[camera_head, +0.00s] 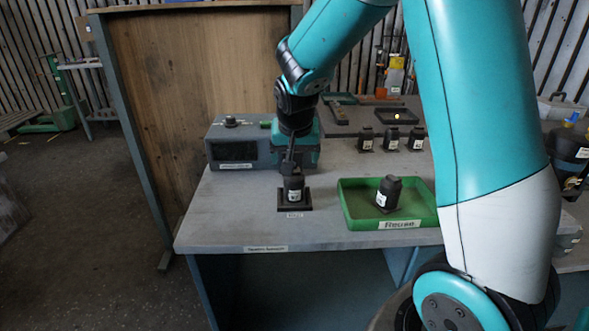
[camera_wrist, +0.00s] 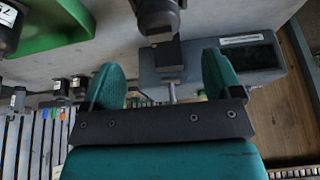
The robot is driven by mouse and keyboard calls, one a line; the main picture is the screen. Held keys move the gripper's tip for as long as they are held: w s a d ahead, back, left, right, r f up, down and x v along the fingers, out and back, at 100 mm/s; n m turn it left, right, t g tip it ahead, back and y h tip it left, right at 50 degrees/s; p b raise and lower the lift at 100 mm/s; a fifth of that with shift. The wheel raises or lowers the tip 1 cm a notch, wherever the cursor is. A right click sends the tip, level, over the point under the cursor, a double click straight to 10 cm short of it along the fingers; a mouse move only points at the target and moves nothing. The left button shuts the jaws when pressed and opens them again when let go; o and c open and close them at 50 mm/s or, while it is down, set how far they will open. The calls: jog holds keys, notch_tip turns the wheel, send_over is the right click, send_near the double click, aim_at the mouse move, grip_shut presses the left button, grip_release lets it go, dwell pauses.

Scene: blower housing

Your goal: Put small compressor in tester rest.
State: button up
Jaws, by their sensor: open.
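A small compressor (camera_head: 293,188), dark with a white label, stands upright on the black tester rest (camera_head: 307,204) near the front of the bench. My gripper (camera_head: 293,160) is just above and behind it. In the wrist view the gripper (camera_wrist: 162,80) has its two teal fingers apart, with nothing held between them. A dark rounded body, which looks like the compressor (camera_wrist: 157,14), shows at the top edge beyond the fingers. I cannot tell whether a finger touches it. The compressor's underside is hidden.
A green tray labelled Reuse (camera_head: 405,224) holds another dark compressor (camera_head: 388,193) to the right. Several similar units (camera_head: 391,139) stand behind it. A grey tester box (camera_head: 226,146) stands at the back left. The bench's front left is clear.

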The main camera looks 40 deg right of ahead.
jog(key=s+a+r+n+y, duration=0.2)
jog(key=s+a+r+n, duration=0.1)
jog(key=s+a, duration=0.3)
jog(key=s+a+r+n+y, duration=0.25)
jog(key=s+a, duration=0.25)
jog(key=a, duration=0.3)
jog(key=s+a+r+n+g+y, duration=0.1)
jog(key=s+a+n+g, duration=0.1)
jog(key=s+a+n, duration=0.2)
jog(key=s+a+r+n+g+y, duration=0.1)
jog(key=s+a+n, duration=0.3)
jog(key=s, duration=0.7)
jog(key=shift+a+g, duration=0.2)
jog(key=shift+g, duration=0.2)
jog(key=shift+w+d, duration=0.1)
